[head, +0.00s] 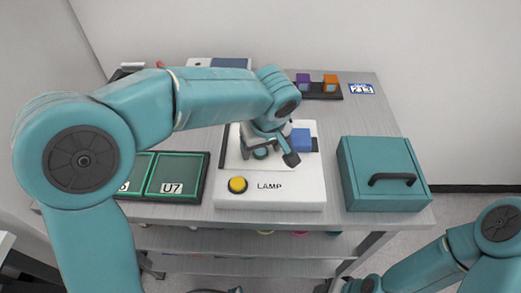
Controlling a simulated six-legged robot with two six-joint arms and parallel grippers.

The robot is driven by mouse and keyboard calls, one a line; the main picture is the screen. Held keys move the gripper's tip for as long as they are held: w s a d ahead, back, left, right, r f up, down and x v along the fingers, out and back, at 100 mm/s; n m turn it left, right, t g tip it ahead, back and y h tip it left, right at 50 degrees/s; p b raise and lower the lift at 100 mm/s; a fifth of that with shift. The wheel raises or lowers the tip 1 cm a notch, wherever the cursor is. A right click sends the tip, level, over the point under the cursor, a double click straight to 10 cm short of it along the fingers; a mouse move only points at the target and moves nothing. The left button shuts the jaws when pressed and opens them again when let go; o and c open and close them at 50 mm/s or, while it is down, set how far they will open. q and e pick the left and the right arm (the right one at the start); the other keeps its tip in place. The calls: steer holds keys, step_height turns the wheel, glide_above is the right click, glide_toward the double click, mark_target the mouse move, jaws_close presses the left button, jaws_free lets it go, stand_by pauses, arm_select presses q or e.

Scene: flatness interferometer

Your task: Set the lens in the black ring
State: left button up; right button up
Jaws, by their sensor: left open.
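My left gripper (270,155) is open and points down over the white instrument box marked LAMP (285,190). One dark fingertip shows at its right side. A small round dark-green piece shows under and between the fingers, close to the box top. I cannot tell whether it is the lens or the black ring, or whether the fingers touch it. My left wrist hides much of that spot. My right arm is low at the lower right, off the table, and the state of its gripper is not clear.
The box carries a blue block (301,140) and a yellow button (238,185). A teal case with a black handle (385,192) stands at right. Green trays, one marked U7 (177,173), lie at left. Purple (303,82) and orange (330,81) blocks stand on a rack behind.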

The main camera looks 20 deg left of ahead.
mark_target(261, 153)
arm_select(q)
steer(key=c, duration=1.2)
steer(key=shift+r, duration=0.1)
step_height(261, 153, up, 20)
steer(key=p, duration=0.2)
steer(key=shift+p, duration=0.35)
steer(key=shift+s, duration=0.15)
